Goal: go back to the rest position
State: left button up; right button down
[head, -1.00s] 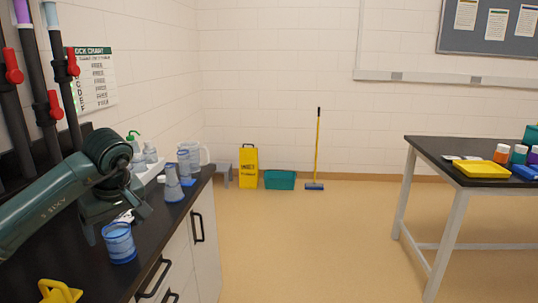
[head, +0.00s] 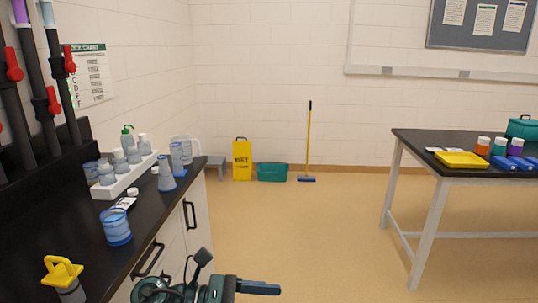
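My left arm's wrist and gripper (head: 258,287) show at the bottom middle, in front of the counter drawers and clear of the worktop. A dark finger points right. Most of the gripper is cut off by the lower edge, so I cannot tell whether it is open or shut. I see nothing held in the visible part. My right gripper is not in view.
The black counter (head: 88,236) at left holds a blue beaker (head: 117,228), a flask (head: 166,176), a white bottle rack (head: 124,178) and a yellow-handled item (head: 63,272). A table (head: 412,148) stands at right. The floor between is clear.

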pick_arm(q)
jog(key=s+a+f+m+t+y+p, duration=0.15)
jog(key=a+f+m+t+y, duration=0.45)
jog(key=m, duration=0.9)
jog(key=s+a+f+m+t+y, duration=0.2)
jog(key=a+f+m+t+y, duration=0.55)
jog(key=m, duration=0.85)
jog(key=s+f+n+g, duration=0.3)
jog(key=s+f+n, duration=0.3)
jog(key=s+n, duration=0.2)
jog(key=shift+s+a+f, duration=0.15)
jog(key=shift+s+f, duration=0.1)
jog(key=shift+f, duration=0.15)
jog(key=shift+g+h, duration=0.25)
